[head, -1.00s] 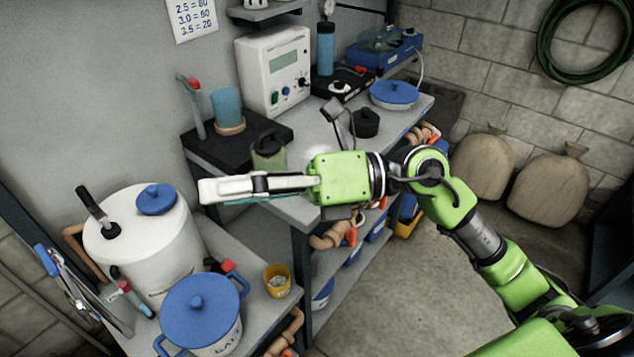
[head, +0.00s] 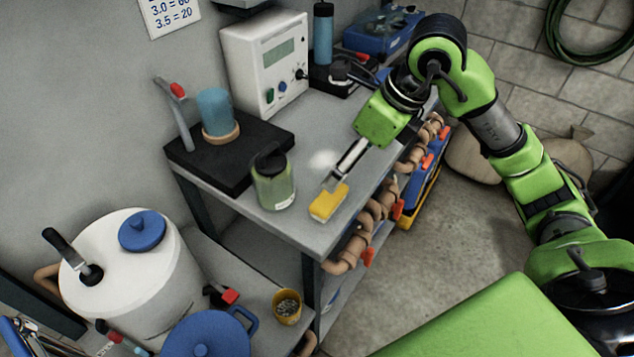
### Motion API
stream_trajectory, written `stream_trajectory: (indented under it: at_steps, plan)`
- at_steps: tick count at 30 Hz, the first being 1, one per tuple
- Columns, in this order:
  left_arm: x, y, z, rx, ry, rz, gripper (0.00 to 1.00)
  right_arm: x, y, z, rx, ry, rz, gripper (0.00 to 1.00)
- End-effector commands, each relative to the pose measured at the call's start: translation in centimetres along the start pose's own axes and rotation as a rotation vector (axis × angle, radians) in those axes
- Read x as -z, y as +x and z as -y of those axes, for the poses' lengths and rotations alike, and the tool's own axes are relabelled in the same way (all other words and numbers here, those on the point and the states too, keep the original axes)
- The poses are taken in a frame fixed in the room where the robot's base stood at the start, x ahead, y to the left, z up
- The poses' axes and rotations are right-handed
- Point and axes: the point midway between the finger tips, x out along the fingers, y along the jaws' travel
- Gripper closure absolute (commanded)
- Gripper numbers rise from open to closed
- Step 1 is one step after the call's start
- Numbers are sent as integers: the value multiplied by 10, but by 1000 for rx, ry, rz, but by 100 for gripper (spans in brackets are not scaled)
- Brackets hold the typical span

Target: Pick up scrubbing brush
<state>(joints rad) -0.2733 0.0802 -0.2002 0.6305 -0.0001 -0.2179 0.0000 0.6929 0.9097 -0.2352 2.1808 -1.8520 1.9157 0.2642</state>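A yellow block that looks like the scrubbing brush (head: 327,203) lies at the near corner of the grey bench (head: 310,233), close to its front edge. My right gripper (head: 332,184) reaches down from the upper right, its tips right at the far end of the yellow block. The fingers are seen edge-on and overlap, so I cannot tell whether they are apart, shut or touching the block. My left gripper is not in view.
A green-tinted jar (head: 274,185) stands just left of the block. A black slab (head: 215,163) with a blue cup (head: 216,108) and a white instrument box (head: 265,65) are behind. Pipes (head: 375,210) run below the bench's right edge. A white tank (head: 130,265) stands at lower left.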

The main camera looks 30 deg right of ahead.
Motion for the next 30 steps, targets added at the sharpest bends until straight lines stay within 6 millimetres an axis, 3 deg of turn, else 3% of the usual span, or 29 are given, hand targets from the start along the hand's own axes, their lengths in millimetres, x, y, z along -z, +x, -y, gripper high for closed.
stream_trajectory:
  at_steps: [4, 9, 13, 17, 24, 30]
  plan:
    - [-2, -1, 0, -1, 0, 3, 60, 2, 11, 1, 3, 3, -8, 11]
    - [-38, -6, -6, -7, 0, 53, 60, 2, 44, 0, 0, 3, -9, 11]
    - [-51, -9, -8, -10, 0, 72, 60, 2, 68, 0, 0, 3, -7, 11]
    - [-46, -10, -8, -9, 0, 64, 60, 2, 81, 1, 2, 2, -5, 11]
    - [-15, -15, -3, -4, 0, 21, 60, 6, 99, -1, 0, 3, -7, 11]
    - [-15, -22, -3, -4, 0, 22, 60, 9, 128, -2, 1, 3, -5, 11]
